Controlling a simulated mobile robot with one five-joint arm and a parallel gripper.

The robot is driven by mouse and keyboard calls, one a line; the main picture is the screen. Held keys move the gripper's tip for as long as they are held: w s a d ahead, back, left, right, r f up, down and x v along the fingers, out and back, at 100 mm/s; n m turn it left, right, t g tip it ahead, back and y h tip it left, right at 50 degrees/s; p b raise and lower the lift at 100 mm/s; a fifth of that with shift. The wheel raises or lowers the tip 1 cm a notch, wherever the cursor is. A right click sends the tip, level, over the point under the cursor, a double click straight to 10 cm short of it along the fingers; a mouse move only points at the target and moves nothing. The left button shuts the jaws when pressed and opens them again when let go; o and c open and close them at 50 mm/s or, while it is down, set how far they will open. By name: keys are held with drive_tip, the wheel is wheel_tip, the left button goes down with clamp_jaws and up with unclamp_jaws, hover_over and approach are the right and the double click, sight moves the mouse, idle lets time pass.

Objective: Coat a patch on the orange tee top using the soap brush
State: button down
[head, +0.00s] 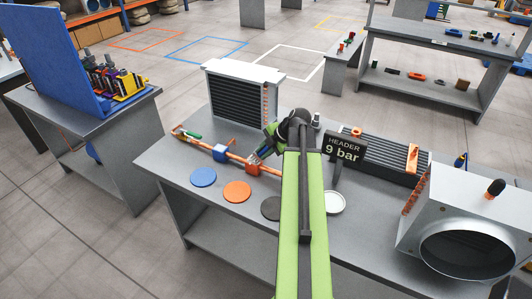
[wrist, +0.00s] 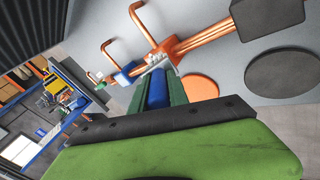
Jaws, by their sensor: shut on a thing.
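The orange tee (head: 253,169) sits on a copper pipe run on the grey bench, right of a blue tee (head: 221,153). My gripper (head: 266,148) is above and just right of the orange tee. In the wrist view my gripper (wrist: 158,96) is shut on the blue handle of the soap brush (wrist: 156,84). The brush's pale bristles (wrist: 157,62) point at the orange tee (wrist: 168,46) and overlap its near side. I cannot tell whether they touch its top. The bristles hide part of the tee, and no coated patch can be made out.
Blue (head: 203,177), orange (head: 237,191) and dark (head: 271,208) discs lie in front of the pipe. A finned radiator (head: 237,97) stands behind it. A "HEADER 9 bar" sign (head: 343,150) stands right of my arm. A dark block (wrist: 266,14) sits farther along the pipe.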

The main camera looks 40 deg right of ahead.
drive_tip(key=w, duration=0.1)
drive_tip(key=w+a, duration=0.1)
drive_tip(key=w, duration=0.1)
drive_tip(key=shift+w+a, duration=0.1)
drive_tip(key=shift+w, duration=0.1)
drive_tip(key=shift+r, duration=0.15)
drive_tip(key=s+d, duration=0.2)
drive_tip(key=s, duration=0.5)
drive_tip(key=shift+d, duration=0.25)
drive_tip(key=shift+s, duration=0.1)
wheel_tip(320, 180, up, 6)
drive_tip(key=p, duration=0.6)
